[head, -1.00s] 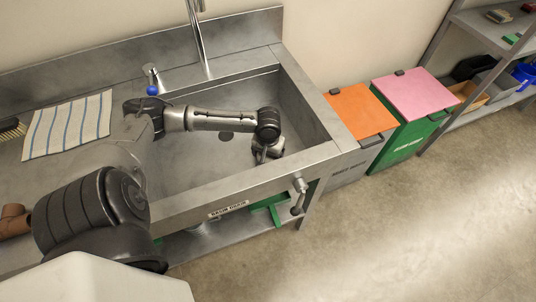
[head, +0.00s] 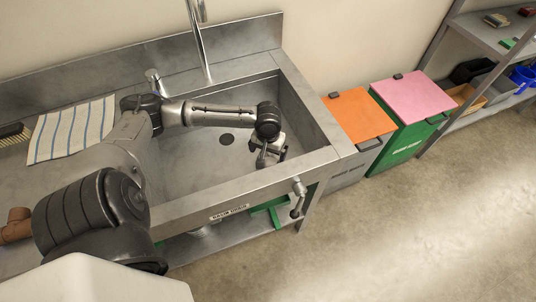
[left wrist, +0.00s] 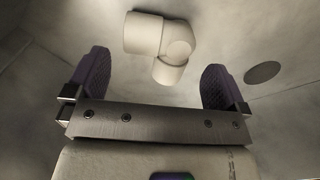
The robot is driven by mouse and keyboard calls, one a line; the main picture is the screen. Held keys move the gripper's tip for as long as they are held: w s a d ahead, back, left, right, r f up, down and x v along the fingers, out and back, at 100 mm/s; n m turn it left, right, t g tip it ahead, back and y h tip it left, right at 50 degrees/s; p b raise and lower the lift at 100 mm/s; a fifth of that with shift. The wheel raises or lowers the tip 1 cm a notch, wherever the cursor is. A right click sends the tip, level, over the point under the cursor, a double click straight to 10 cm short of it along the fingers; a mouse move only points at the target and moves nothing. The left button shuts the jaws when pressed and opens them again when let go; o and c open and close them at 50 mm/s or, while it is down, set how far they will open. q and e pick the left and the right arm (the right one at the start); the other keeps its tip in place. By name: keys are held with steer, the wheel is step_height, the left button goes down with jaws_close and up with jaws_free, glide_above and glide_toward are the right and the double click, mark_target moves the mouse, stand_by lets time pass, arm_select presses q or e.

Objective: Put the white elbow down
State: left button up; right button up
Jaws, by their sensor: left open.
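The white elbow (left wrist: 160,45) shows in the left wrist view, lying on the floor of the steel sink basin, ahead of and between my fingers and apart from both. My left gripper (left wrist: 158,82) is open and empty, with its two dark purple finger pads spread. In the head view my left gripper (head: 268,160) hangs down inside the right part of the sink basin (head: 195,165). The elbow cannot be made out in the head view. My right gripper is not in view.
The basin's drain hole (head: 227,138) lies left of my gripper. A tap (head: 200,45) stands at the back. A striped cloth (head: 72,130) and a brown pipe fitting (head: 16,226) lie on the left counter. Orange-lidded (head: 359,115) and pink-lidded (head: 412,97) bins stand to the right.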

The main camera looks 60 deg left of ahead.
mark_target(268, 156)
arm_select(q)
step_height(268, 156, up, 8)
steer(key=p, duration=0.2)
steer(key=shift+f, duration=0.1)
